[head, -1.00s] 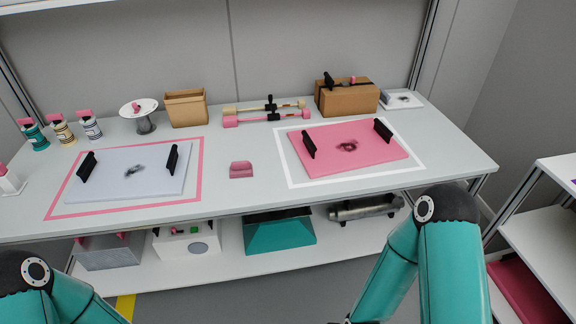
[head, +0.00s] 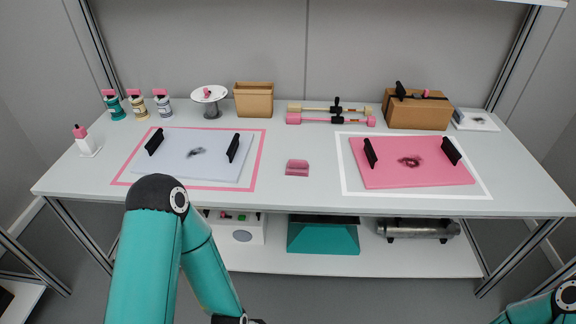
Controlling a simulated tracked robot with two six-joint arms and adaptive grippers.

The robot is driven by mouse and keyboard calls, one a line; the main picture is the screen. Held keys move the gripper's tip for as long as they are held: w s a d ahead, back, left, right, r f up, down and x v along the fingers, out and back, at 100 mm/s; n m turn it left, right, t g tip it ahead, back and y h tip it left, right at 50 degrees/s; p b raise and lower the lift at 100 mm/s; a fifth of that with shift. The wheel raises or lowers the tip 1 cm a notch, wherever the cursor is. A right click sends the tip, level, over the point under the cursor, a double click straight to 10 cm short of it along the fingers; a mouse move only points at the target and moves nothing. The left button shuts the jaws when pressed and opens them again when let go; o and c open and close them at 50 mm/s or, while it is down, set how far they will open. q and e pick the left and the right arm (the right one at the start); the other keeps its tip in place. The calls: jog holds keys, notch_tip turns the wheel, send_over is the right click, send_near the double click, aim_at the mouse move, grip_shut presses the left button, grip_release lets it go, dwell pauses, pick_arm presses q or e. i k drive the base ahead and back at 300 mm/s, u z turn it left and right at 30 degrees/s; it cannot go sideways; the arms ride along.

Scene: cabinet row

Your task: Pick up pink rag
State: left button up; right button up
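A small pink folded rag (head: 297,168) lies on the white worktop (head: 310,199), between the white board on the left and the pink board on the right. Nothing touches it. My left arm rises in front of the table and bends down below its front edge; only a dark bit at the frame's bottom edge shows near its end, and its gripper cannot be made out. My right arm shows only as a piece in the bottom right corner, and its gripper is out of view.
A white board (head: 205,166) with black handles lies inside a pink outline. A pink board (head: 420,175) with black handles lies inside a white outline. Bottles, a cake stand (head: 209,97), boxes and rollers (head: 330,119) line the back. A teal hood (head: 323,235) stands on the lower shelf.

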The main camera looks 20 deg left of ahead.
aim_at(298, 167)
jog(key=z, duration=0.4)
jog(key=i, duration=1.05)
jog(key=u, duration=0.45)
